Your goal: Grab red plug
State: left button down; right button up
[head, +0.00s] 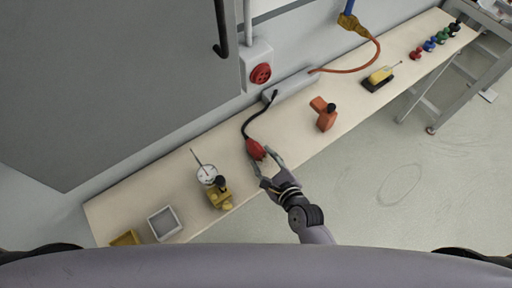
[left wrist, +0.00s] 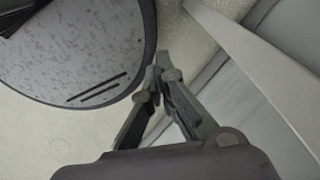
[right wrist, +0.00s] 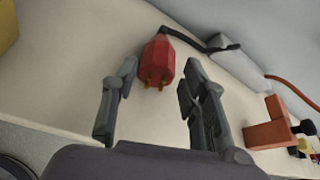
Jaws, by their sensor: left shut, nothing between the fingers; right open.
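The red plug (head: 256,149) lies on the pale bench with its black cable running up to a grey power strip. In the right wrist view the red plug (right wrist: 158,62) shows its two brass prongs facing me. My right gripper (head: 266,166) is open, its fingers at the plug's near end. In the right wrist view my right gripper (right wrist: 158,75) has one finger on each side of the prong end, with a gap on both sides. My left gripper (left wrist: 158,68) is shut and empty, away from the bench; it does not show in the head view.
On the bench (head: 165,175) stand a dial gauge (head: 207,174) with a yellow base left of the plug, and an orange tool (head: 323,114) to its right. The power strip (head: 290,88) and a wall socket (head: 260,74) are behind. Trays sit at the left end.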

aim_at(260, 156)
jog(key=p+x, duration=0.1)
jog(key=x, duration=0.4)
jog(key=shift+f, duration=0.1)
pick_arm(q)
jog(key=shift+d+r, duration=0.5)
jog(key=shift+d, duration=0.25)
jog(key=shift+a, duration=0.1)
pick_arm(e)
jog(key=shift+c, duration=0.4)
